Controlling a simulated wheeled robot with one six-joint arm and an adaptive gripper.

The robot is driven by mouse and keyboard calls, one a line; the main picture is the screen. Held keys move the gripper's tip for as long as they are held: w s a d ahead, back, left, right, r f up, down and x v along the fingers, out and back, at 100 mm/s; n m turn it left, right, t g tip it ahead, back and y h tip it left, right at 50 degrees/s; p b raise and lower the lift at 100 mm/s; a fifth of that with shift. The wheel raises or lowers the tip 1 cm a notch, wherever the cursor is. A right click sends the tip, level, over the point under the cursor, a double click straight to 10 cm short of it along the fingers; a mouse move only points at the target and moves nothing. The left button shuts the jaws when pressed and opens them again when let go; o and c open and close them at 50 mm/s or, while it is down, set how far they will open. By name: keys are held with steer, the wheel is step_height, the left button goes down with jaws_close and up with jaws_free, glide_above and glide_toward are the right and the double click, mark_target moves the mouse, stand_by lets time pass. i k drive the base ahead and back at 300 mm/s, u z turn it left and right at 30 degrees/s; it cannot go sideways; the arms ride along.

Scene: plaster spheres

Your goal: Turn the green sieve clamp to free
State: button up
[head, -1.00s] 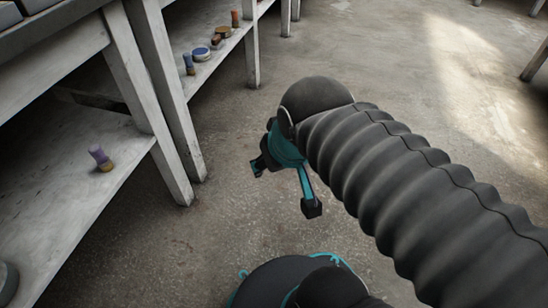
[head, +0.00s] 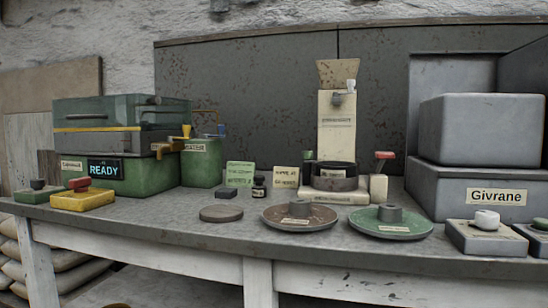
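A cream upright machine (head: 336,125) stands on the bench, with a dark round sieve-like ring (head: 334,170) at its foot. A small green upright piece (head: 308,156) shows at the ring's left side; it looks like the green clamp, but its turn position is too small to tell. A red-handled lever (head: 384,156) stands on a cream block (head: 378,188) at the ring's right. My gripper and arm are not in view now.
A green machine (head: 125,177) with a READY display stands at the left, a yellow block (head: 82,199) before it. Lidded discs, brown (head: 330,217) and green (head: 365,229), lie along the bench (head: 240,245) front. Grey Givrane box (head: 445,195) stands right.

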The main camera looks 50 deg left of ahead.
mark_target(307, 155)
steer(key=u, duration=0.1)
steer(key=k, duration=0.2)
steer(key=u, duration=1.75)
steer(key=k, duration=0.5)
steer(key=z, duration=0.5)
steer(key=i, duration=0.65)
steer(key=u, duration=2.5)
steer(key=i, duration=1.45)
